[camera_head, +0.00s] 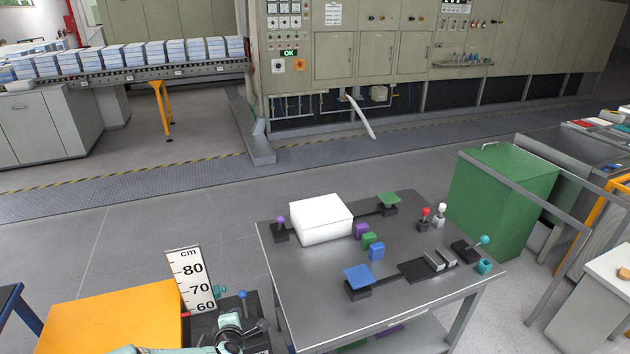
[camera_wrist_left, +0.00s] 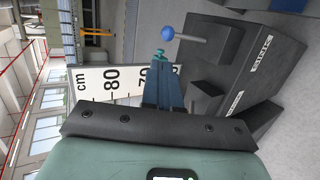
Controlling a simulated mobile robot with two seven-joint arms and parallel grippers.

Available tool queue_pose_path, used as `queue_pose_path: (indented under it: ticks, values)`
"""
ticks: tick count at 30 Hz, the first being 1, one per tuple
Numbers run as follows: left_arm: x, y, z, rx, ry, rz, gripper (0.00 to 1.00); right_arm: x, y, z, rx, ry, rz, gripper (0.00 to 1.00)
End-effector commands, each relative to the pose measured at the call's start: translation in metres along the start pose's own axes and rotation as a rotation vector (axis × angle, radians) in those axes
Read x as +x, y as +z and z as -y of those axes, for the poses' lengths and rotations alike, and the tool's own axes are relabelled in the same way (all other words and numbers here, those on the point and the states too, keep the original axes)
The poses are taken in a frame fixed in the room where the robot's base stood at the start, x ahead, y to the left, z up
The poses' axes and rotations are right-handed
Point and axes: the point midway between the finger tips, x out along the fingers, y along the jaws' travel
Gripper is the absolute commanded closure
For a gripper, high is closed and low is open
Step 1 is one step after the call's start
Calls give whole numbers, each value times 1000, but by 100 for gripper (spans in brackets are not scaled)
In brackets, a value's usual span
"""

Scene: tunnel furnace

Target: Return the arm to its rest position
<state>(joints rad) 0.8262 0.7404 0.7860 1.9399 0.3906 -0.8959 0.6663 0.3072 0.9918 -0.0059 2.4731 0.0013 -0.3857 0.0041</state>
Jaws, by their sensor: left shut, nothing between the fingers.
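In the head view, part of my left arm shows at the bottom edge, near the same blue-ball lever (camera_head: 242,295) and teal knob (camera_head: 220,290). My right gripper is not in view.
A white height scale (camera_head: 193,280) stands beside an orange surface (camera_head: 110,312). To the right, a grey metal table (camera_head: 310,312) holds a white box (camera_head: 320,219), small coloured blocks and levers. A green bin (camera_head: 500,195) stands behind it. The floor behind the table is open.

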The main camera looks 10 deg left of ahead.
Motion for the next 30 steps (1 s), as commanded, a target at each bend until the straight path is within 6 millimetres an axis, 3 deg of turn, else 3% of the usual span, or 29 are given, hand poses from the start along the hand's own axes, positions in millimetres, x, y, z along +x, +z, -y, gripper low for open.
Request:
queue_pose_path:
  ticks: [2,5,8,13,18,21,24,27,30]
  values:
    - [-2,8,14,39,-28,25,100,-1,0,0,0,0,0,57]
    - [-10,28,54,151,-104,99,100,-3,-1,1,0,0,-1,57]
    - [-30,52,116,331,-218,222,100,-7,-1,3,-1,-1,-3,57]
    - [-92,78,229,670,-429,487,100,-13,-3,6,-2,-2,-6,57]
    - [-178,71,320,975,-623,779,100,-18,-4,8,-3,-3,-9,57]
    - [-225,57,352,1111,-712,931,100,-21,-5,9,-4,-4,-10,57]
    - [-259,43,371,1199,-775,1042,100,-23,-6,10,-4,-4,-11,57]
    - [-278,34,379,1245,-810,1105,100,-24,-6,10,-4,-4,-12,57]
    - [-285,31,382,1261,-821,1129,100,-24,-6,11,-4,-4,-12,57]
